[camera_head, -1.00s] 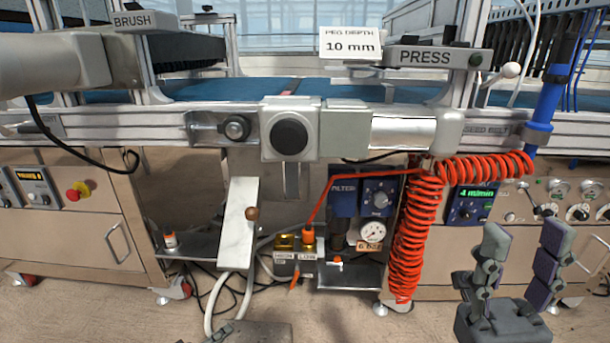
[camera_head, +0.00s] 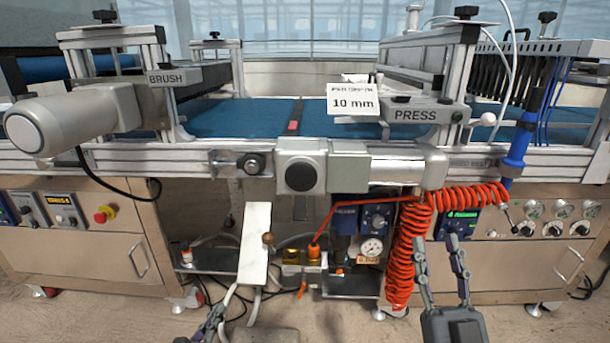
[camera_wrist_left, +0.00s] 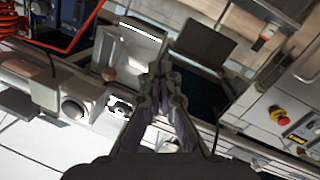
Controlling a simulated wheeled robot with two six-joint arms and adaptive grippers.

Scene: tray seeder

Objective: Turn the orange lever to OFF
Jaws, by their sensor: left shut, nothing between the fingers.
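Several small orange parts sit low under the machine, and I cannot tell for sure which is the lever. One orange piece (camera_head: 338,271) is on the shelf below the pressure gauge, and an orange fitting (camera_head: 314,250) joins the red hose. No ON or OFF marking is readable. My left gripper (camera_head: 221,308) enters at the bottom left, below the white tilted panel (camera_head: 256,235), apart from these parts. The left wrist view shows its fingers (camera_wrist_left: 160,68) together and empty. My right gripper (camera_head: 436,240) is open and empty in front of the machine, beside the red coiled hose.
The red coiled hose (camera_head: 405,260) hangs between the gauge and my right gripper. A pressure gauge (camera_head: 371,247) and a blue filter unit (camera_head: 345,218) are above the shelf. Loose cables lie below. A red emergency button (camera_head: 104,214) is at left. The floor in front is mostly clear.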

